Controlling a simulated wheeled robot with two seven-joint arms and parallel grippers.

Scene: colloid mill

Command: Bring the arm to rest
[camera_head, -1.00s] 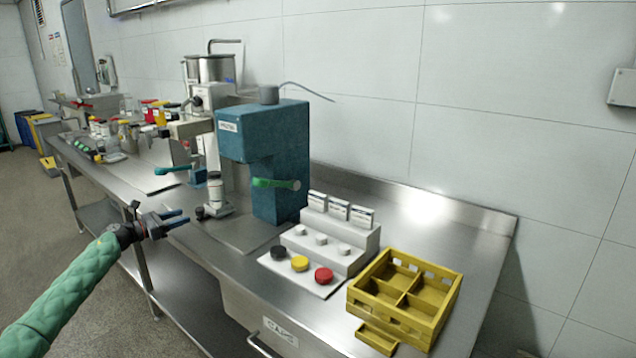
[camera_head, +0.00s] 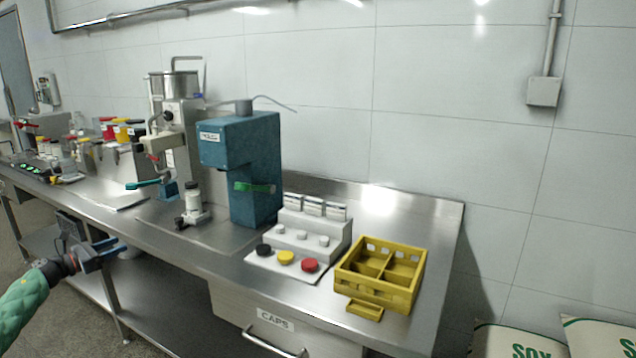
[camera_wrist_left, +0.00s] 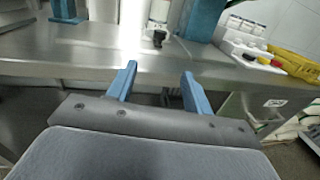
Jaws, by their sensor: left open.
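My left gripper (camera_head: 117,247) is open and empty in front of the bench's front edge, at the lower left of the head view. Its two blue fingers (camera_wrist_left: 158,82) stand apart in the left wrist view, with nothing between them. The green-sleeved forearm behind it is mine. The steel bench (camera_head: 230,262) lies beyond the gripper, and the gripper touches nothing that I can see. My right gripper is not in view.
On the bench stand a steel mill (camera_head: 180,125), a teal machine (camera_head: 250,165) with a green handle, a white bottle (camera_head: 193,200), a stepped cap stand (camera_head: 318,229) with black, yellow and red caps, and a yellow crate (camera_head: 415,292). A caps drawer (camera_head: 275,322) is below. Sacks (camera_head: 510,342) lie lower right.

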